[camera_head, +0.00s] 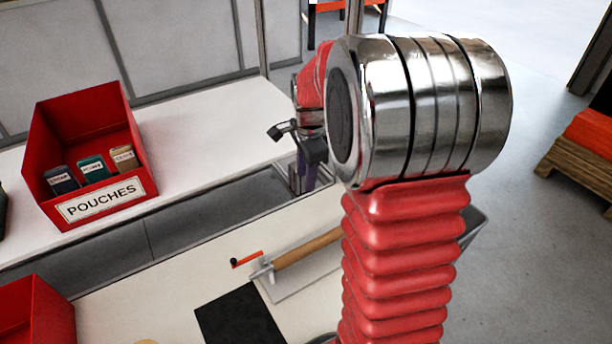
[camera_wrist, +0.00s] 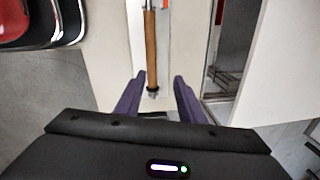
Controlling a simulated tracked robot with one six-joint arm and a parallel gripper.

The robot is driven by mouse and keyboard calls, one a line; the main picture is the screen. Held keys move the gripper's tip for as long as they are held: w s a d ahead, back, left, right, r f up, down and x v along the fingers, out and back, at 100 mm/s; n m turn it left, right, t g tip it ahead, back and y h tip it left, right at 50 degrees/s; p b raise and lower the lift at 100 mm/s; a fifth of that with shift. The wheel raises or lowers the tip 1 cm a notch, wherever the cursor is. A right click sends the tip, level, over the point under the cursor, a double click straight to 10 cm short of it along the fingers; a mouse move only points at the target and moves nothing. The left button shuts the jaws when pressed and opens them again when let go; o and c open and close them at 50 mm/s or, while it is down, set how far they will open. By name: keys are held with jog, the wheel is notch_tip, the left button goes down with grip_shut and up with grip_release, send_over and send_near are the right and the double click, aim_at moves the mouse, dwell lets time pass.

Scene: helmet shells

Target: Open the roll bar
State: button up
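The roll bar (camera_head: 308,248) is a wooden rod on a pale grey tray-like mount on the white bench, partly hidden behind my arm in the head view. In the wrist view the wooden rod (camera_wrist: 151,45) runs upright in the picture, its dark metal end in line between my fingers. My gripper (camera_wrist: 158,80) has two purple fingers, spread apart with nothing held between them. In the head view my gripper (camera_head: 304,172) is mostly hidden by my wrist and appears above the dark channel beyond the bar. Whether the fingers touch anything is not clear.
A small orange lever (camera_head: 247,259) sits beside the bar's left end. A black mat (camera_head: 238,318) lies nearer. A red bin labelled POUCHES (camera_head: 75,120) holds several packets on the back bench. Another red bin (camera_head: 38,312) stands at the lower left. Open floor lies to the right.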

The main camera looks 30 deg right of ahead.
jog(key=shift+f, duration=0.25)
jog(key=shift+c, duration=0.6)
grip_shut()
dwell(0.7)
jog(key=c, duration=0.7)
grip_release()
jog(key=shift+c, duration=0.2)
jog(key=o, duration=0.9)
jog(key=shift+c, duration=0.2)
